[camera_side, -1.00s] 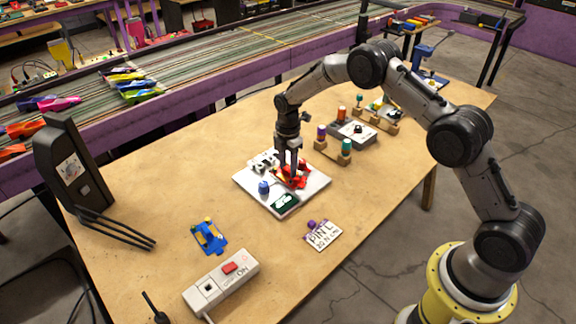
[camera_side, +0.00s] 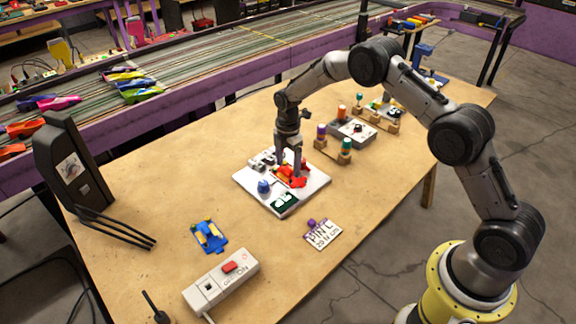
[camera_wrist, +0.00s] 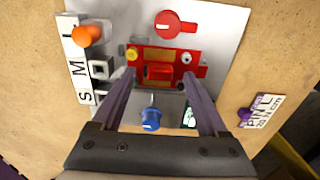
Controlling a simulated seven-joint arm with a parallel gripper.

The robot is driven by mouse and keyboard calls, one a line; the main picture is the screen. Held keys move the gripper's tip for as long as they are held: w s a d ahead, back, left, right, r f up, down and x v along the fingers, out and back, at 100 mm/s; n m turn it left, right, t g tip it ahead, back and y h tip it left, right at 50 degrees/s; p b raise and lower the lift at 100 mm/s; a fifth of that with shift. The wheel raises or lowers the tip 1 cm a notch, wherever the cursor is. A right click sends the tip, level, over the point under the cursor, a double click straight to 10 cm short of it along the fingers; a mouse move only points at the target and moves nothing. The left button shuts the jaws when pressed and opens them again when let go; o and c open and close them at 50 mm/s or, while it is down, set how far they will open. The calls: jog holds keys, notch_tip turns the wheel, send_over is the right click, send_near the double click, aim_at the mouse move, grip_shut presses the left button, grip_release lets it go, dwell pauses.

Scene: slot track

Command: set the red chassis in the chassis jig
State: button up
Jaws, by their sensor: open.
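The red chassis (camera_wrist: 139,56) lies on a white board that looks like the chassis jig (camera_wrist: 222,42). It appears flat, near the board's middle; it also shows in the side view (camera_side: 291,178). My gripper (camera_wrist: 159,82) is open, its two fingertips low at the chassis's near side, apart from each other. Whether a fingertip touches the chassis, I cannot tell. The jig carries a red lever (camera_wrist: 175,25), a blue knob (camera_wrist: 151,119) and an orange knob (camera_wrist: 88,34) by an S, M, L strip. My fingers hide part of the jig.
A blue piece with yellow parts (camera_side: 209,236) and a white switch box (camera_side: 222,284) lie at the front. A label card (camera_side: 322,234) is right of the jig. Wooden stands with coloured pegs (camera_side: 333,152) and a grey box (camera_side: 351,131) stand behind. A black tower (camera_side: 72,165) is left.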

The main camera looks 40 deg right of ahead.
jog(key=s+a+r+t, duration=0.1)
jog(key=s+r, duration=0.1)
jog(key=r, duration=1.2)
jog(key=s+r+t, duration=0.2)
jog(key=r, duration=1.3)
jog(key=s+a+r+m+t, duration=0.1)
jog(key=s+r+m+t, duration=0.15)
jog(key=s+r, duration=0.85)
jog(key=s+f+m, duration=0.3)
jog(key=s+m, duration=0.3)
jog(key=s, duration=0.9)
jog(key=s+a+f+m, duration=0.1)
jog(key=s+f+m, duration=0.7)
jog(key=m, duration=0.1)
jog(key=shift+s, duration=0.2)
jog(key=shift+m, duration=0.25)
